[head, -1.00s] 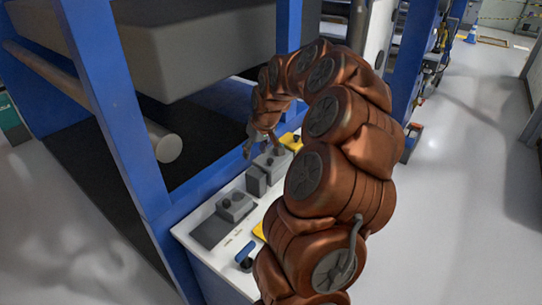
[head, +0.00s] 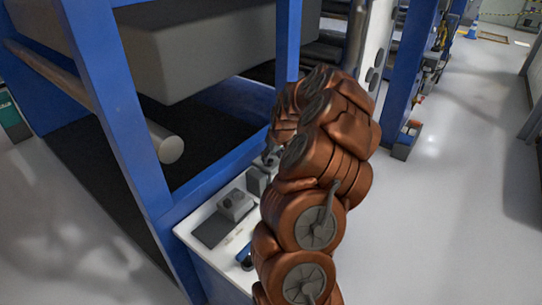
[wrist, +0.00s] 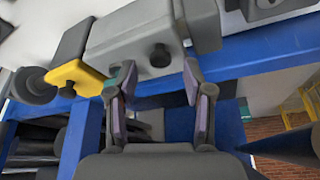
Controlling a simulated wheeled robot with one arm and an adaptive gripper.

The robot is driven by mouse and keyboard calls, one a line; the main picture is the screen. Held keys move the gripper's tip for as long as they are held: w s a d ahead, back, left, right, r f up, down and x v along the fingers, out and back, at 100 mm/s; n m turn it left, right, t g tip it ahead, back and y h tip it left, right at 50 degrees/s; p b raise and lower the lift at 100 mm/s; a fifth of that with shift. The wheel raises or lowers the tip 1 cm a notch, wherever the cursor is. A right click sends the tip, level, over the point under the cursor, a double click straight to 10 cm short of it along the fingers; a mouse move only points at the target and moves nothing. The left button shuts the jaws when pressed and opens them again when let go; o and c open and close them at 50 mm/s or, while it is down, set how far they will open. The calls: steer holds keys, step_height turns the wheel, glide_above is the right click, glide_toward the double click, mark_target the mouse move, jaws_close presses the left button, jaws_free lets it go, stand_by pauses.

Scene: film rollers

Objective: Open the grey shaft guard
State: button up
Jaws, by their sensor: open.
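In the wrist view a grey box with a round dark knob (wrist: 160,55), which looks like the grey shaft guard (wrist: 120,35), fills the upper middle. My gripper (wrist: 158,78) is open, its two fingers apart with the knob between and just past their tips. Nothing is held. I cannot tell whether a finger touches the box. The guard looks shut. In the head view my gripper (head: 268,158) is small and partly hidden by my arm, over the far part of the white bench (head: 190,232); the guard is mostly hidden there.
On the bench are a grey upright block (head: 257,181) and another grey knobbed box (head: 236,204). A blue frame post (head: 120,120) stands left. The floor at right is clear.

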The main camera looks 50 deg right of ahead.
steer(key=shift+x, duration=1)
steer(key=shift+r, duration=0.1)
jaws_close()
